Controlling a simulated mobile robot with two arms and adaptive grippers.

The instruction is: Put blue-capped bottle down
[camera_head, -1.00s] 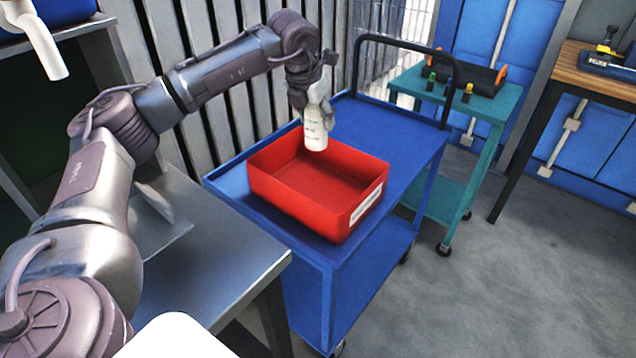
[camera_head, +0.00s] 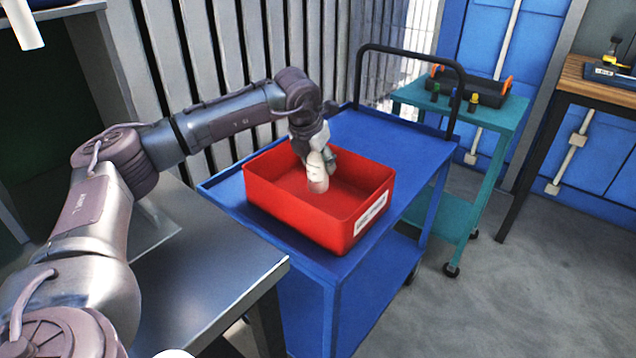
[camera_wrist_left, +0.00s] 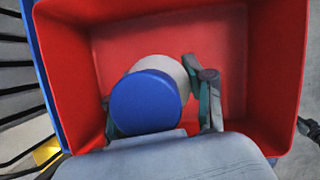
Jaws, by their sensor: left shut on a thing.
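The bottle (camera_head: 317,178) is white, and its blue cap (camera_wrist_left: 145,102) shows in the left wrist view. My left gripper (camera_head: 322,150) is shut on the bottle near its top. The bottle is within the walls of the red bin (camera_head: 300,224), close to upright. I cannot tell whether its base touches the bin floor. In the left wrist view the two fingers (camera_wrist_left: 160,110) stand on either side of the bottle, with the red bin (camera_wrist_left: 275,100) around them. My right gripper is not in view.
The red bin stands on a blue cart (camera_head: 385,145) with a dark push handle. A steel table (camera_head: 215,250) is at the left. A teal cart (camera_head: 490,113) with small bottles and a black case stands behind, beside a wooden-topped bench (camera_head: 600,80). No other object shows inside the bin.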

